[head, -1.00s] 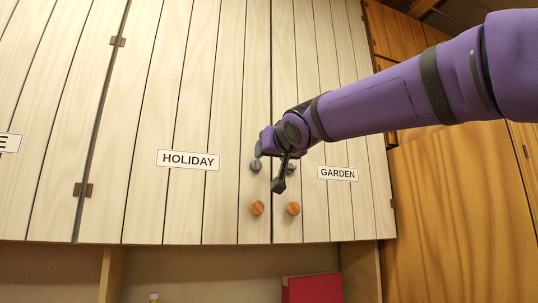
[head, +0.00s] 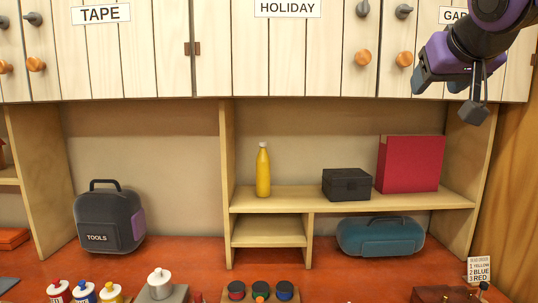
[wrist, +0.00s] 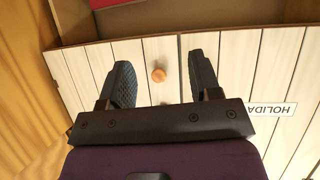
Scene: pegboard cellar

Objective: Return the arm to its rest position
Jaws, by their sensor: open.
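My gripper (head: 446,95) hangs at the upper right of the head view, in front of the pale cupboard door labelled GARDEN. Part of that label is hidden by my arm. In the wrist view my gripper (wrist: 162,78) shows two dark textured fingers spread apart with nothing between them. Beyond the gap is a round wooden knob (wrist: 158,75) on a pale door; it looks apart from the fingers. The upside-down HOLIDAY label (wrist: 270,108) is at the right of the wrist view.
Below the cupboards, a shelf (head: 290,202) holds a yellow bottle (head: 263,172), a black box (head: 346,185) and a red binder-like block (head: 411,164). A teal case (head: 381,237) and a TOOLS bag (head: 108,219) stand on the red-brown bench (head: 200,262). Several paint bottles line the front.

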